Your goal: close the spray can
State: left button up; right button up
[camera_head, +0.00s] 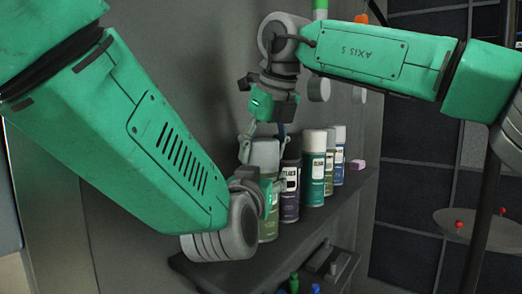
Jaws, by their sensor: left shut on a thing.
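The nearest spray can (268,229) stands upright at the near end of a row on the dark shelf, with a pale grey-white cap (265,153) on top and a green lower body. My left gripper (264,192) is shut on this spray can at about mid-height, and its wrist hides part of the can's left side. My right gripper (265,138) points down from above at the cap, with its fingers at either side of the cap's top. I cannot tell whether they touch the cap.
Several other spray cans, including a purple one (290,190) and a green one (314,168), stand close behind along the shelf (215,273). A pink block (356,164) lies at its far end. A lower shelf holds small bottles. A round grey tray (470,228) stands at the right.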

jog(key=o, duration=0.3)
pick_arm(q)
jog(key=shift+a, duration=0.2)
pick_arm(e)
jog(key=shift+a, duration=0.25)
pick_arm(q)
jog(key=shift+a, duration=0.1)
pick_arm(e)
jog(key=shift+a, duration=0.1)
jog(key=shift+s+r, duration=0.1)
jog(key=shift+r, duration=0.2)
jog(key=v, duration=1.1)
jog(key=shift+r, duration=0.15)
